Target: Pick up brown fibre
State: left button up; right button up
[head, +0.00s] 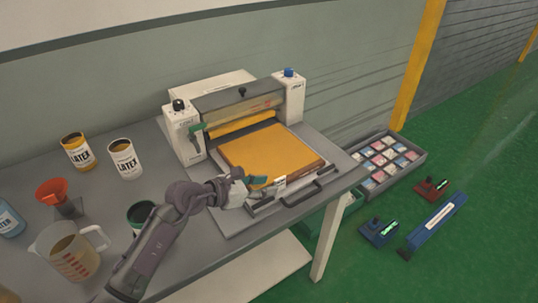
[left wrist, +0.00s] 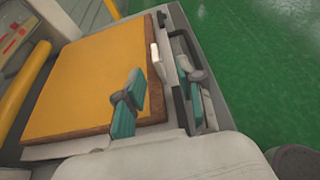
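A thick square slab (head: 268,150) with an orange-yellow top and brown sides lies on the bed of the roller machine. In the left wrist view its brown fibrous edge (left wrist: 95,128) shows below the yellow top (left wrist: 85,80). I cannot tell whether the brown layer is separate from the yellow one. My left gripper (head: 257,182) is at the slab's near edge. In the left wrist view its teal fingers (left wrist: 163,97) stand apart and look empty. One finger overlaps the slab's edge in the picture; contact is unclear. My right gripper is not in view.
The roller machine (head: 183,134) stands behind the slab, with a black tray handle (head: 303,194) in front. A crate of small packs (head: 412,157) stands right.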

aim_at(275, 180)
pick_arm(q)
jog(key=x, duration=0.4)
jog(key=shift+w+r, duration=0.15)
jog(key=shift+r, duration=0.05)
jog(key=shift+w+f, duration=0.1)
jog(key=shift+f, duration=0.05)
jog(key=shift+c, duration=0.6)
jog(key=c, duration=0.6)
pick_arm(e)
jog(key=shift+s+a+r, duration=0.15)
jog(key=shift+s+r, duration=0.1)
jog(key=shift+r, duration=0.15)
